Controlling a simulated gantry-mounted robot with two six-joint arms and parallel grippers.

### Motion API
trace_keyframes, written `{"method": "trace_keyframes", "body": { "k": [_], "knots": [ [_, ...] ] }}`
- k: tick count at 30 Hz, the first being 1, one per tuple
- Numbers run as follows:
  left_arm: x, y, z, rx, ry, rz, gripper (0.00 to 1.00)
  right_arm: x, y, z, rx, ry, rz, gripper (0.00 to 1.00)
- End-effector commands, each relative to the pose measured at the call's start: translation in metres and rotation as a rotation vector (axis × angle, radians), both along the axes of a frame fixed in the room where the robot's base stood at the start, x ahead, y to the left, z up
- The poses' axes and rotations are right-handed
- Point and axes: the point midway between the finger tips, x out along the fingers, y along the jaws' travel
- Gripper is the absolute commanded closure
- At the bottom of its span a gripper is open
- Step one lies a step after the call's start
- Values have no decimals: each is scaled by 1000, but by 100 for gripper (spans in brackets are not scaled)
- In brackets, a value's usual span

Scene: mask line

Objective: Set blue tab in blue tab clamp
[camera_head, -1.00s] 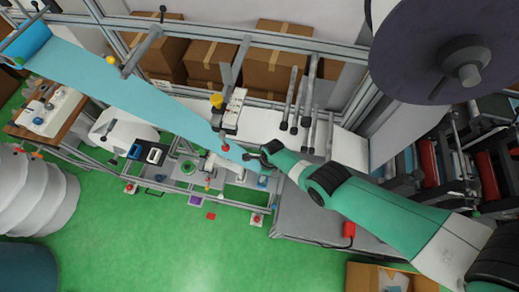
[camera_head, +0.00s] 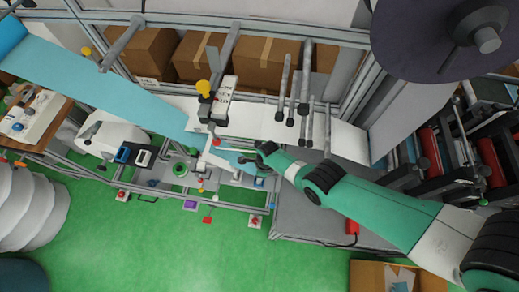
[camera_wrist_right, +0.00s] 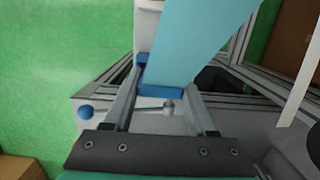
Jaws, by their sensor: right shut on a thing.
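The blue tab (camera_wrist_right: 160,91) is a darker blue bar at the end of a light blue strip, between the two fingers of my right gripper (camera_wrist_right: 163,112) in the right wrist view. The gripper is shut on it. In the head view my right gripper (camera_head: 257,156) is at the strip's end (camera_head: 233,160), above the line's lower frame. A small blue block (camera_head: 258,182) on that frame lies just below the gripper in the picture; I cannot tell whether it is the blue tab clamp. My left gripper is not in view.
The light blue web (camera_head: 110,85) runs in from the upper left. Several grey rods (camera_head: 305,90) hang behind my right gripper. A yellow-knobbed unit (camera_head: 218,100) stands up and left of it. A grey cabinet (camera_head: 305,210) lies below my right arm.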

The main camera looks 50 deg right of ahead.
Motion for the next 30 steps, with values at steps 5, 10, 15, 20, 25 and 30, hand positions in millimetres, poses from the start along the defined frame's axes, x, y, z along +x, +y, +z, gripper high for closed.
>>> {"method": "trace_keyframes", "body": {
  "k": [5,10,15,20,25,30],
  "knots": [
    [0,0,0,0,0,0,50,0,0,0,0,0,0,98],
    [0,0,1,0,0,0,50,-1,0,0,0,0,0,98],
    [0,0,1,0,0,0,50,-1,0,0,0,0,0,98],
    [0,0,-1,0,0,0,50,-1,0,-1,0,0,0,98],
    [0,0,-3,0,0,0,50,-1,0,-3,0,0,0,98],
    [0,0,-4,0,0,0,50,-1,0,-5,0,0,0,98]
  ]
}}
